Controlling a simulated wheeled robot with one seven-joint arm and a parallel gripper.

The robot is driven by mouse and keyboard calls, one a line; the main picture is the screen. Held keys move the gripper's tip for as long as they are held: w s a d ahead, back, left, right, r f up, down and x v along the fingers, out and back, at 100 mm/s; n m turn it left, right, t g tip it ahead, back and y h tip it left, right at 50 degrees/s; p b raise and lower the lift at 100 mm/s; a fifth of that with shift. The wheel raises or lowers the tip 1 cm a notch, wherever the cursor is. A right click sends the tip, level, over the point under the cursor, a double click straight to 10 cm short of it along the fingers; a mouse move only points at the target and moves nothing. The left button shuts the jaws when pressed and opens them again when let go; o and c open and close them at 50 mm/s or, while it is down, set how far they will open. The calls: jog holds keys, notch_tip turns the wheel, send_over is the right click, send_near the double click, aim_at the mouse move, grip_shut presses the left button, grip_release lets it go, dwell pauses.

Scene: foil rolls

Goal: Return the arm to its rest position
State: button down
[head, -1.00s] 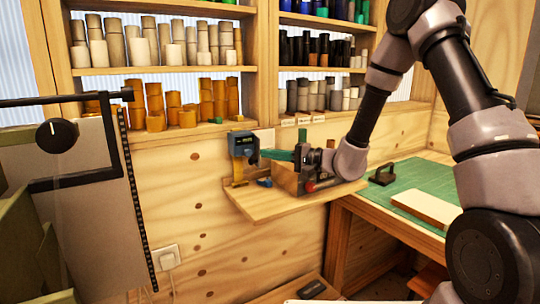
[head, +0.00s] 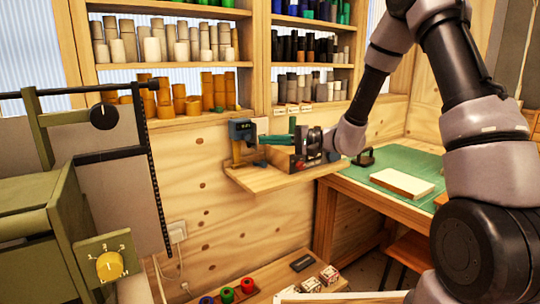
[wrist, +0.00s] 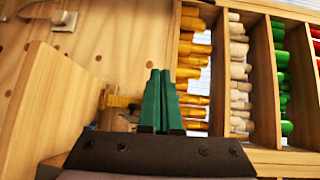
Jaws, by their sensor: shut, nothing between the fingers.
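My gripper (head: 280,139) is in front of the wooden wall, above a small wooden shelf (head: 262,180), with my arm reaching in from the right. In the wrist view its green fingers (wrist: 162,98) lie close together, with nothing between them. A blue and yellow device (head: 242,140) stands on the small shelf, just left of the fingertips. In the wrist view, a yellow part (wrist: 122,101) shows beside the fingers, partly hidden by them.
Shelves of rolls (head: 205,92) stand behind. A workbench with a green mat (head: 412,172) is at right. A green machine with a yellow dial (head: 110,265) is at left. Coloured rolls (head: 228,294) and white blocks (head: 329,275) lie low in front.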

jog(key=s+d+r+n+g+h, duration=0.1)
jog(key=s+d+r+g+h, duration=0.2)
jog(key=s, duration=0.4)
jog(key=s+d+r+n+h, duration=0.1)
jog(key=s+d+r+h, duration=0.25)
jog(key=s+r, duration=0.2)
jog(key=s+d+r+m+t+h, duration=0.1)
jog(key=s+d+r+t+h, duration=0.1)
jog(key=d, duration=0.4)
jog(key=s+d+r+m+t+h, duration=0.1)
jog(key=s+d+t+h, duration=0.1)
jog(key=s+d, duration=0.3)
jog(key=s+d+r+m+t+h, duration=0.2)
jog(key=s+d+t+h, duration=0.1)
jog(key=d, duration=0.5)
jog(key=shift+s+d+r+h, duration=0.3)
jog(key=shift+s+d+h, duration=0.05)
jog(key=shift+s+h, duration=0.3)
